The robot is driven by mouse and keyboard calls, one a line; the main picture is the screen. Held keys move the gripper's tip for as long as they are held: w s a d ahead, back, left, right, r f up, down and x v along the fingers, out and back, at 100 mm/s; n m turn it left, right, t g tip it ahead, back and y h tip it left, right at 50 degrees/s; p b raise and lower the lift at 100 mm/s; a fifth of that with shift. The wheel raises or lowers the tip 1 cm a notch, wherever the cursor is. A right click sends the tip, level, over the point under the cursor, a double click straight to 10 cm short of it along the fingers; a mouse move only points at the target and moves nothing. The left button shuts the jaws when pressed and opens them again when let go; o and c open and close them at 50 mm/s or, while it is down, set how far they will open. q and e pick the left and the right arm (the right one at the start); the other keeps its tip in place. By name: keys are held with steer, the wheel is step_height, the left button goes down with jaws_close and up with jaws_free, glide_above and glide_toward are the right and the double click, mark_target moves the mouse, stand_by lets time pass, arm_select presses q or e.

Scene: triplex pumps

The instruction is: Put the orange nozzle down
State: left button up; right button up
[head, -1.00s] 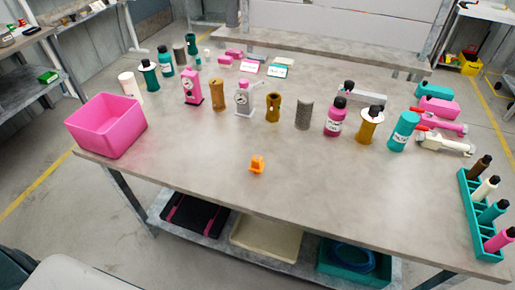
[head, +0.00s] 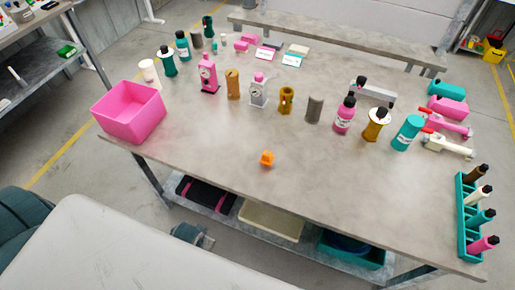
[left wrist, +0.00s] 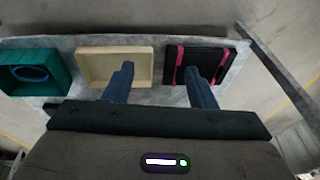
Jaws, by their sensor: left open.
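The orange nozzle (head: 267,158) rests on the grey table (head: 215,150) near the middle of its front edge, with nothing touching it. My left gripper (left wrist: 160,85) shows in the left wrist view with its two dark blue fingers apart and nothing between them. Behind the fingers in that view lies the lower shelf, so the gripper is away from the nozzle.
A pink bin (head: 128,112) stands at the table's left end, a teal rack (head: 468,215) with several bottles at the right. Pumps and bottles line the back. The lower shelf holds a cream tray (left wrist: 84,68), a teal tray (left wrist: 60,60) and a black tray (left wrist: 210,55).

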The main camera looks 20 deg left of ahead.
arm_select(q)
steer(key=w+r+p+v, duration=0.1)
steer(key=w+p+v, duration=0.1)
steer(key=v, duration=0.7)
steer(key=w+p+v, duration=0.2)
steer(key=v, duration=0.7)
step_height(320, 180, up, 9)
steer(key=g+h+p, duration=0.1)
steer(key=g+p, duration=0.1)
steer(key=g, duration=0.1)
glide_above(267, 153)
steer(key=shift+a+r, duration=0.1)
steer(key=shift+a, duration=0.3)
steer(key=shift+w+d+r, duration=0.1)
steer(key=shift+w+d, duration=0.05)
steer(key=shift+w, duration=0.05)
step_height(267, 153, down, 5)
steer(key=shift+f+p, duration=0.1)
steer(key=shift+p, duration=0.8)
steer(key=f+p, duration=0.1)
steer(key=f, duration=0.2)
steer(key=f+p, duration=0.1)
steer(key=shift+s+d+f+p, duration=0.3)
steer(key=shift+s, duration=0.05)
steer(key=shift+f, duration=0.4)
steer(key=c, duration=0.9)
steer(key=shift+w, duration=0.1)
